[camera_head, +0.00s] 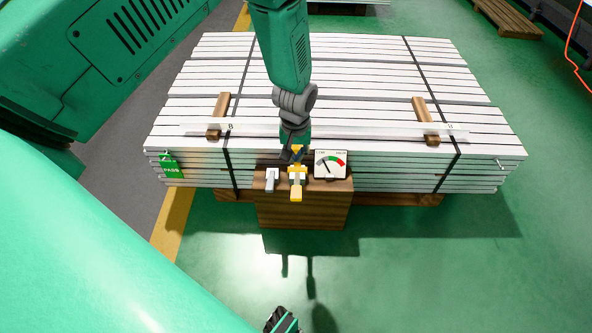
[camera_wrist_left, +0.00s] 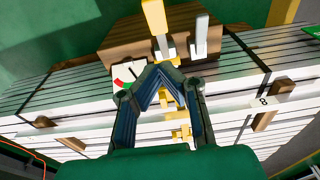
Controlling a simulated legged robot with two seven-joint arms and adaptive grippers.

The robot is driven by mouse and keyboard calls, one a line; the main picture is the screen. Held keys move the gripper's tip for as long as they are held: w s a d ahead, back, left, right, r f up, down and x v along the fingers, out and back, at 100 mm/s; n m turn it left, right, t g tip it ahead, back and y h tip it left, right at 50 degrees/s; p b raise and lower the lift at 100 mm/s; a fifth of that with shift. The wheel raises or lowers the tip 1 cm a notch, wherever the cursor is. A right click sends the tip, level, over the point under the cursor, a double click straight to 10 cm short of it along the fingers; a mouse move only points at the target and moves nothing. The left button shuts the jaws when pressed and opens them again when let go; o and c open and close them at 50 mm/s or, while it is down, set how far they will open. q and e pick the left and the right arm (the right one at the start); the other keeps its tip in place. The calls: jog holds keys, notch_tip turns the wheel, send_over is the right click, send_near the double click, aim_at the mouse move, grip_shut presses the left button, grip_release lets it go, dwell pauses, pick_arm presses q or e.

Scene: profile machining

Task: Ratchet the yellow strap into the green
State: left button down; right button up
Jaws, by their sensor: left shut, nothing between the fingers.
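A ratchet with a yellow handle (camera_head: 296,191) sits on a brown wooden block (camera_head: 325,208) at the front of the strapped stack. Its yellow handle (camera_wrist_left: 155,18) also shows in the left wrist view, pointing away beyond my fingers. A small gauge (camera_head: 331,165) with a green and red arc stands right of it; its needle is upright, leaning left, short of the green. My left gripper (camera_head: 293,153) is shut and empty, just above the yellow part of the ratchet. Its fingertips (camera_wrist_left: 160,75) hide part of the ratchet, so contact is unclear.
A grey lever (camera_head: 271,180) stands left of the yellow handle. White profiles (camera_head: 340,75) are stacked behind, with dark straps, wooden spacers (camera_head: 426,121) and a green PASS tag (camera_head: 171,166). A dark gripper-like part (camera_head: 282,320) shows at the bottom edge. Green floor is free at right.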

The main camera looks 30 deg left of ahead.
aim_at(297, 192)
pick_arm(q)
jog(key=f+b, duration=0.1)
jog(key=f, duration=0.3)
jog(key=f+b, duration=0.2)
jog(key=f, duration=0.2)
jog(key=f+b, duration=0.1)
jog(key=f, duration=0.3)
jog(key=shift+s+d+f+b, duration=0.1)
jog(key=shift+d+b, duration=0.15)
jog(key=shift+b, duration=0.15)
jog(key=shift+s+f, duration=0.2)
jog(key=shift+f, duration=0.2)
jog(key=shift+d, duration=0.15)
